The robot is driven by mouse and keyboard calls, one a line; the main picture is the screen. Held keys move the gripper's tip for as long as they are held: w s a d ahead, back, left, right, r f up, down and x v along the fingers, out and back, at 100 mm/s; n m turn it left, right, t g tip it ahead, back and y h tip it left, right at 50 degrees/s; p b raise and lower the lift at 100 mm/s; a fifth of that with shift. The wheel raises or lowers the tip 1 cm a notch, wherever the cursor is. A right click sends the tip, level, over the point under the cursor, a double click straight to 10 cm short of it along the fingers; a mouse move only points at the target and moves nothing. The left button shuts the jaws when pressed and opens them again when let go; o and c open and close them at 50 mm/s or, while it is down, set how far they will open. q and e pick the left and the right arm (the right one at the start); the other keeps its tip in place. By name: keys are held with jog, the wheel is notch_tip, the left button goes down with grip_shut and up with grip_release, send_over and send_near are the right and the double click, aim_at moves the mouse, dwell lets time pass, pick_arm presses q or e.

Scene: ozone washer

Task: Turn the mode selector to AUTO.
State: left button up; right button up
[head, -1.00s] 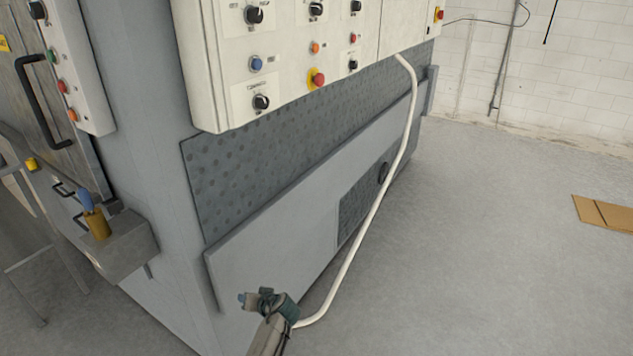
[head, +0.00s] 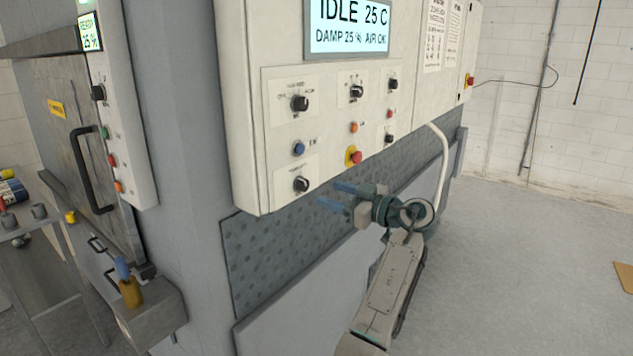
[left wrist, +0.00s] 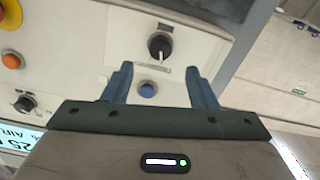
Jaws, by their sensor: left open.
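The white control panel (head: 400,128) carries several black rotary knobs with labels too small to read, so I cannot tell which is the mode selector. Among them are an upper left knob (head: 300,103), an upper middle knob (head: 357,92) and a lower left knob (head: 301,184). My left gripper (head: 340,196) is open and empty, its blue fingers near the panel's lower edge, right of the lower left knob. In the left wrist view, the panel appears upside down; the lower left knob (left wrist: 160,45) and blue button (left wrist: 148,88) show between and beyond the fingers, apart from them.
The display (head: 349,25) reads IDLE 25 C. A red emergency stop on yellow (head: 354,156), an orange button (head: 354,127) and a blue button (head: 299,148) sit close among the knobs. A white hose (head: 441,165) hangs behind my arm.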

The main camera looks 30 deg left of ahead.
aim_at(306, 186)
pick_arm(q)
jog(key=a+p, duration=0.1)
jog(key=a, duration=0.2)
jog(key=a+p, duration=0.1)
jog(key=a, duration=0.2)
jog(key=shift+w+r+p, duration=0.15)
jog(key=shift+r+p, duration=0.05)
jog(key=shift+p, duration=0.15)
jog(key=shift+a+f, duration=0.15)
jog(key=shift+a, duration=0.35)
jog(key=shift+c, duration=1.3)
jog(key=c, duration=0.7)
